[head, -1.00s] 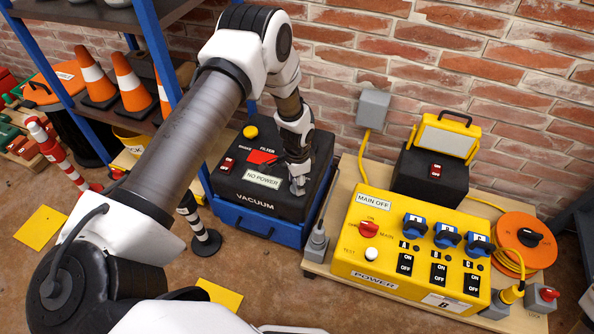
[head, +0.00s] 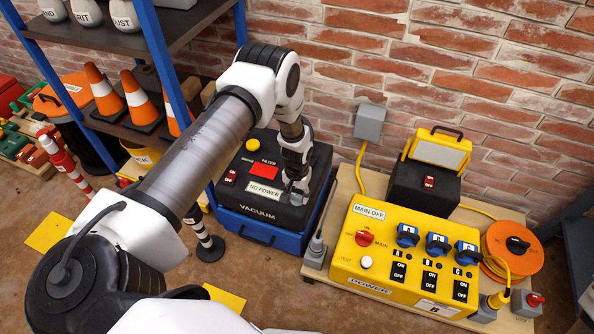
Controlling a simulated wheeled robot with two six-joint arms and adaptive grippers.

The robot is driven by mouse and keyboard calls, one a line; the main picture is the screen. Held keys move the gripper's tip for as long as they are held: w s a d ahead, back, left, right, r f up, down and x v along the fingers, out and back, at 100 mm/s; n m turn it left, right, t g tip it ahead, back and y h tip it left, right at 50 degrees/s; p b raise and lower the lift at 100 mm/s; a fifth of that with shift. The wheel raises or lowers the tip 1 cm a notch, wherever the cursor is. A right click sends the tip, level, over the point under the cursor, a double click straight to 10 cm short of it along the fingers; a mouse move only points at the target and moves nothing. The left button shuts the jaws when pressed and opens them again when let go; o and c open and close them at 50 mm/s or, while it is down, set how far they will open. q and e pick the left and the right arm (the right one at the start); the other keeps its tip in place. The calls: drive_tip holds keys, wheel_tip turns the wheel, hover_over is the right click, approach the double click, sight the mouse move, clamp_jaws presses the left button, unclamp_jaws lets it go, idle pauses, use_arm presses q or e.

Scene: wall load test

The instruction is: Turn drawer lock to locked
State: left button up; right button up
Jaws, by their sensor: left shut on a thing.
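My left gripper (head: 299,191) reaches down at the right side of the black vacuum unit (head: 290,214). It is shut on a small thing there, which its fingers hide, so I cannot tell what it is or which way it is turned. I cannot make out a drawer lock or its marking. The vacuum unit sits in a blue base (head: 232,220) with a dark handle at its front. A label reading NO POWER (head: 264,190), a yellow button and a red filter patch show on its top. My right gripper is not in view.
A yellow power box (head: 345,262) with a red main knob, blue plugs and switches stands at the right on a wooden board. A black unit with a yellow lamp (head: 441,152) is behind it. A shelf with orange cones (head: 138,98) is at the left. A brick wall closes the back.

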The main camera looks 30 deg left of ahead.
sight(297, 195)
use_arm(q)
drive_tip(key=shift+n, duration=0.3)
drive_tip(key=o, duration=1.1)
drive_tip(key=shift+o, duration=0.2)
wheel_tip(297, 195, up, 12)
